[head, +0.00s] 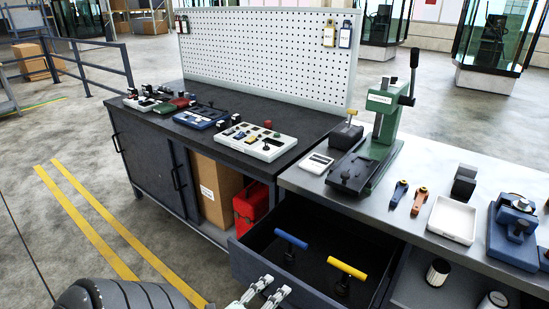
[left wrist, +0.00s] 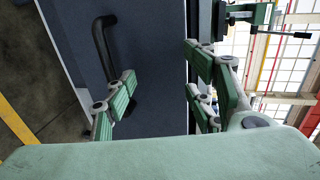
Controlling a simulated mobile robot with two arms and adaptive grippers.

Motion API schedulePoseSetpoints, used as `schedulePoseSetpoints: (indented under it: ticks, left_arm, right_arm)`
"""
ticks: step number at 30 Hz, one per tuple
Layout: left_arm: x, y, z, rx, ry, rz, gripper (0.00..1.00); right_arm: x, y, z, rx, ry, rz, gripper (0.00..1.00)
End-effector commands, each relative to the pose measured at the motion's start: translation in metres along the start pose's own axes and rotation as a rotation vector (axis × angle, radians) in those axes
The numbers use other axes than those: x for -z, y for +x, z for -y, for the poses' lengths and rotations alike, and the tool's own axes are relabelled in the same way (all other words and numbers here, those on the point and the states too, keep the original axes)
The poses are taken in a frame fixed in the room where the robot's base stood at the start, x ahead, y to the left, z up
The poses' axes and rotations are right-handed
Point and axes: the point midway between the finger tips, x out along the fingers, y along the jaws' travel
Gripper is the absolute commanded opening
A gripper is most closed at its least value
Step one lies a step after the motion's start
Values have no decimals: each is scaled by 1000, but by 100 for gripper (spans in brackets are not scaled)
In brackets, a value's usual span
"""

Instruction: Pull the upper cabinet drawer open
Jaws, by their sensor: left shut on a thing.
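The upper drawer (head: 315,265) of the right-hand cabinet stands well open, and its dark inside shows in the head view. My left gripper (head: 268,292) is at the drawer's front, at the bottom of the head view. In the left wrist view, the dark drawer front (left wrist: 155,40) fills the middle. A black bar handle (left wrist: 103,42) on it runs behind one of the finger pads of my left gripper (left wrist: 160,88). The gripper is shut on the handle, though the exact contact is partly hidden by the finger. My right gripper is not in view.
In the drawer lie a blue-handled tool (head: 291,239) and a yellow-handled tool (head: 347,269). A green press (head: 382,125) and a white tray (head: 452,220) stand on the grey worktop (head: 330,187). A red case (head: 250,207) sits in the left cabinet. Floor at the left is clear.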

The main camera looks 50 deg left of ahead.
Motion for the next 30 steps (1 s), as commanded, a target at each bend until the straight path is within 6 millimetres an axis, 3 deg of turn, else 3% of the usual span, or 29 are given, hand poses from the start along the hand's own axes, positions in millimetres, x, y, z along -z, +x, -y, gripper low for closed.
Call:
schedulePoseSetpoints:
  ticks: [21, 30]
  left_arm:
    - [0, -53, -14, -21, -5, 5, 29]
    - [0, -60, -14, -20, -4, 4, 29]
  right_arm:
    - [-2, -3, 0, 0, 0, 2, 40]
    - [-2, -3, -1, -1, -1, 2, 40]
